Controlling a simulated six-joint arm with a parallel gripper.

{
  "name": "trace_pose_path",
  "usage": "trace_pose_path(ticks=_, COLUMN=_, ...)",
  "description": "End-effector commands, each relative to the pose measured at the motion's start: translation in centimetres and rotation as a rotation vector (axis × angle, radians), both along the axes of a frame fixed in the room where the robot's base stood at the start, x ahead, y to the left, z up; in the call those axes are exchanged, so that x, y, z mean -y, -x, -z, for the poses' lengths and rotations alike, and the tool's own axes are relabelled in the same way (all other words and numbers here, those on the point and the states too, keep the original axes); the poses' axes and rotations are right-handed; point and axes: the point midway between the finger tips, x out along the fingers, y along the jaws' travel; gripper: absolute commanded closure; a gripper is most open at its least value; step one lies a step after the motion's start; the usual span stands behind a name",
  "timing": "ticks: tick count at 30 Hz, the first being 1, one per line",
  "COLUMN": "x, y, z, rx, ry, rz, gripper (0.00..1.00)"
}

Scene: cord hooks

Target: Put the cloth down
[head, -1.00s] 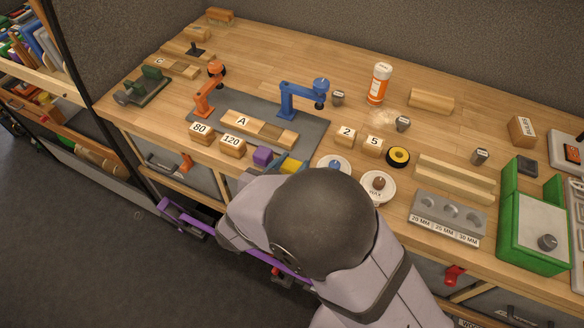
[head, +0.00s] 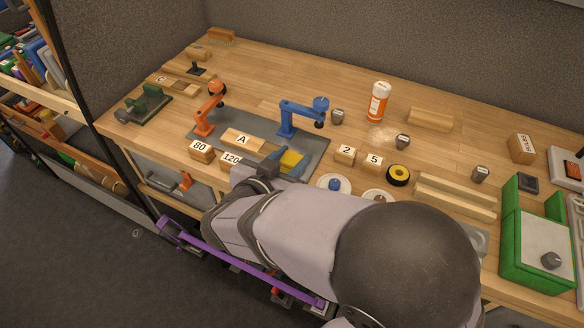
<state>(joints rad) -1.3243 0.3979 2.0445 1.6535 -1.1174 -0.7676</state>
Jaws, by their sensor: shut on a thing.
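Blocks marked 80 (head: 201,151) and 120 (head: 231,161) stand left of the gripper. The orange arm-shaped stand (head: 207,113) and blue one (head: 288,120) rise behind. A purple bar (head: 238,262) runs below the bench front. The back middle of the bench (head: 290,75) is clear.

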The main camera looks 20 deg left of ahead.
Motion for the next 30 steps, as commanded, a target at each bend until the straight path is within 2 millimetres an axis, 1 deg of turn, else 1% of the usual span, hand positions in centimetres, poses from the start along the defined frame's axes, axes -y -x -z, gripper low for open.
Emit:
trace_pose_path(ticks=3, x=0.0, y=0.0, z=-0.7, rx=0.001, ry=-0.001, rz=-0.001, gripper=0.9)
trace_pose_path(ticks=10, x=-0.1, y=-0.1, z=-0.8, rx=0.001, ry=0.0, rz=0.001, gripper=0.9)
trace_pose_path(ticks=14, x=-0.5, y=-0.9, z=-0.9, rx=0.001, ry=-0.003, rz=0.007, gripper=0.9)
trace_pose_path(ticks=16, x=-1.0, y=-1.7, z=-1.1, rx=0.001, ry=-0.004, rz=0.011, gripper=0.9)
trace_pose_path(ticks=20, x=-2.3, y=-4.0, z=-1.8, rx=0.001, ry=-0.006, rz=0.021, gripper=0.9)
trace_pose_path(ticks=23, x=-3.4, y=-6.6, z=-2.7, rx=0.003, ry=-0.007, rz=0.026, gripper=0.9)
trace_pose_path(ticks=25, x=-4.1, y=-8.6, z=-3.6, rx=0.003, ry=-0.007, rz=0.026, gripper=0.9)
trace_pose_path(ticks=30, x=-4.9, y=-13.4, z=-6.2, rx=0.004, ry=-0.007, rz=0.018, gripper=0.9)
